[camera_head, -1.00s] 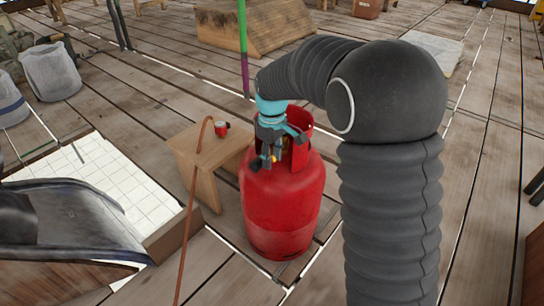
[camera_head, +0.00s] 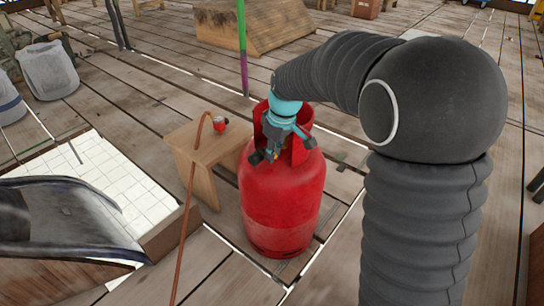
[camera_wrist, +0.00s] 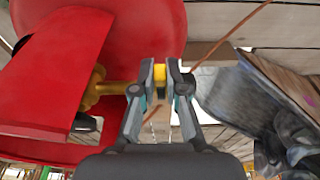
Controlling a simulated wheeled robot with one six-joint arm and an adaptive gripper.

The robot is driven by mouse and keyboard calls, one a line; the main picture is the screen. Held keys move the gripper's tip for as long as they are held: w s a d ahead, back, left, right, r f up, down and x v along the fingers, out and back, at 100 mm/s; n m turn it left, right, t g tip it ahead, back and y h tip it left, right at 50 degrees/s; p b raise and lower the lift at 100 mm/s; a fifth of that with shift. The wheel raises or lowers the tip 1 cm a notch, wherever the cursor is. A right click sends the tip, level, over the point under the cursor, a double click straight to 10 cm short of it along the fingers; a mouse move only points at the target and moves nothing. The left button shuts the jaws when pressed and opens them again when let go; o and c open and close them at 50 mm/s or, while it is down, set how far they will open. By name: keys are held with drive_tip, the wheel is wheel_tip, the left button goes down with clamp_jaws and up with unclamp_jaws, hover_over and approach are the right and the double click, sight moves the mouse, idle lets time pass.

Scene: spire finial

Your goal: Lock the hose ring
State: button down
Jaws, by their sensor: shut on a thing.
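A red gas bottle (camera_head: 280,205) stands upright on the planks, with a red collar around its top. It fills the left of the wrist view (camera_wrist: 150,30). A brass valve (camera_wrist: 95,88) sticks out from inside the collar towards my fingers. My gripper (camera_wrist: 160,80) is shut on a small yellow piece (camera_wrist: 160,72) with a dark part, in line with the valve outlet. I cannot tell whether it touches the valve. In the head view my gripper (camera_head: 266,155) is at the bottle's top.
The wooden stool (camera_head: 205,150) stands close to the left of the bottle. A white tiled patch (camera_head: 110,185) and a dark curved object (camera_head: 60,220) lie further left. A wooden ramp (camera_head: 250,25) stands behind. Planks right of the bottle are mostly clear.

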drive_tip(key=shift+s+d+f+t+y+b, duration=0.15)
drive_tip(key=shift+d+f+t+y+b, duration=0.2)
drive_tip(key=shift+f+t+y+b, duration=0.5)
drive_tip(key=shift+s+d+f+t+y+b, duration=0.1)
drive_tip(key=shift+f+t+y+b, duration=0.15)
drive_tip(key=shift+t+y, duration=0.45)
drive_tip(key=shift+f+t+y+b, duration=0.2)
drive_tip(key=shift+t+y, duration=0.15)
drive_tip(key=shift+y, duration=0.5)
drive_tip(key=shift+f+t+y, duration=0.5)
drive_tip(key=shift+t+y, duration=0.15)
drive_tip(key=shift+y, duration=0.2)
drive_tip(key=shift+f+t+y, duration=0.5)
drive_tip(key=shift+t+y, duration=0.15)
drive_tip(key=shift+y, duration=0.2)
drive_tip(key=shift+w+a+f+t+y, duration=0.2)
drive_tip(key=shift+f+t+y, duration=0.1)
drive_tip(key=shift+t+y, duration=0.25)
drive_tip(key=shift+w+a+f+t+y, duration=0.15)
drive_tip(key=shift+f+t+y, duration=0.15)
drive_tip(key=shift+t+y, duration=0.25)
drive_tip(key=c, duration=1.2)
unclamp_jaws()
drive_tip(key=shift+a, duration=0.1)
drive_tip(key=shift+s, duration=0.1)
